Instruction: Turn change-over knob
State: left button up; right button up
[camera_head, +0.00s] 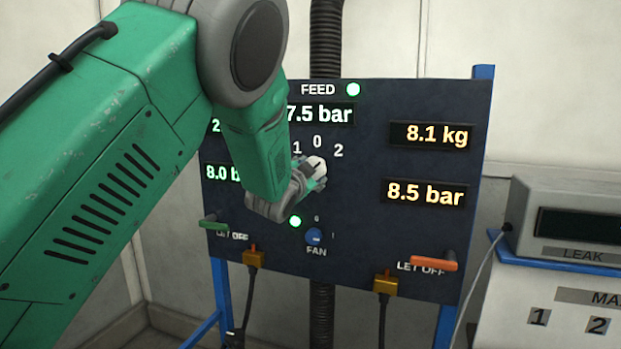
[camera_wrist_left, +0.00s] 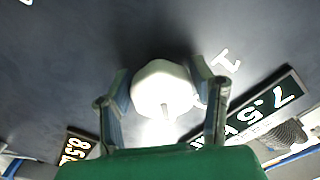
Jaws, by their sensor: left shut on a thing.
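The white change-over knob (camera_head: 316,165) sits on the dark panel below the printed marks 1, 0 and 2. A short dark line shows on it, but I cannot tell exactly which mark it points to. My left gripper (camera_head: 311,180) is at the knob, shut on it, and the arm hides part of it. In the left wrist view the pale, many-sided knob (camera_wrist_left: 160,85) lies between the two fingers (camera_wrist_left: 163,92), one on each side. The 1 mark (camera_wrist_left: 226,63) shows beside the right finger. My right gripper is not in view.
The panel (camera_head: 380,235) carries lit readouts and a FEED lamp (camera_head: 353,89). Below the knob are a green lamp (camera_head: 295,221) and a blue FAN knob (camera_head: 314,236). A green lever (camera_head: 214,225) and an orange lever (camera_head: 434,265) stick out. A LEAK unit (camera_head: 575,225) stands right.

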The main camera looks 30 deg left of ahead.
pick_arm(q)
jog(key=shift+w+d+r+m, duration=0.15)
jog(key=shift+d+r+m, duration=0.15)
jog(key=shift+m, duration=0.1)
jog(key=o, duration=1.2)
jog(key=shift+w+d, duration=0.1)
jog(key=shift+d, duration=0.1)
jog(key=shift+s+d, duration=0.1)
jog(key=shift+s, duration=0.35)
jog(key=v, duration=1.1)
jog(key=shift+d+f, duration=0.15)
jog(key=shift+a, duration=0.3)
